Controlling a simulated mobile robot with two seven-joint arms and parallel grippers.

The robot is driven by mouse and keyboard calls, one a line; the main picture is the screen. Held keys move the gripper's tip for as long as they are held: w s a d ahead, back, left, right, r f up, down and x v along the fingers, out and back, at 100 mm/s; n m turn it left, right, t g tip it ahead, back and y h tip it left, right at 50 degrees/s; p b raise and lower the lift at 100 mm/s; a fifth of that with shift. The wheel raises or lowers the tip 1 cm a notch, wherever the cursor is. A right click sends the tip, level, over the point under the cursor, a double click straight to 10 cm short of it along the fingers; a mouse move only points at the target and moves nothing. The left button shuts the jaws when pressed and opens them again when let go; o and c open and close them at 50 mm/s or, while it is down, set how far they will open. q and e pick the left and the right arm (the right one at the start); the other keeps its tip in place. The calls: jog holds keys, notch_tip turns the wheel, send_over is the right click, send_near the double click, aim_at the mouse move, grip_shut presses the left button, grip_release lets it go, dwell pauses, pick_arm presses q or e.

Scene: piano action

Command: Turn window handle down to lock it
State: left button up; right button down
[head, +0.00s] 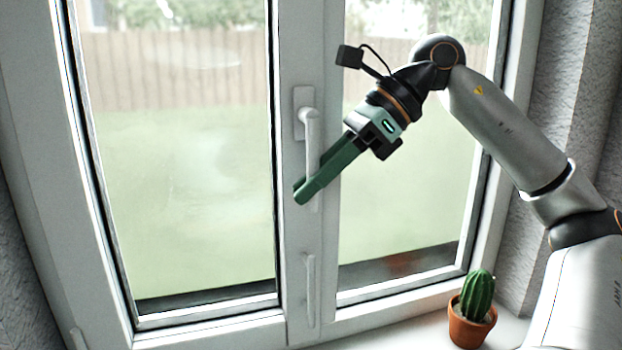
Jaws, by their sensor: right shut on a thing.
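The white window handle (311,135) is on the middle frame post of the closed-looking window. Its grip points down from its base plate (302,98) at the top. My right gripper (303,194) reaches in from the right, its green fingers shut on the lower part of the handle. The fingers hide part of the handle's lower end. My left gripper is not in view.
A cactus in a terracotta pot (472,318) stands on the white sill (415,333) at the lower right. A second slim white fitting (310,290) is lower on the middle post. Glass panes lie on both sides of the post.

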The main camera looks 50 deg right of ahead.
jog(key=c, duration=0.8)
grip_release()
jog(key=shift+d+r, duration=0.1)
jog(key=p+v, duration=0.1)
jog(key=v, duration=1.1)
jog(key=shift+s+d+r, duration=0.1)
jog(key=shift+s+r, duration=0.05)
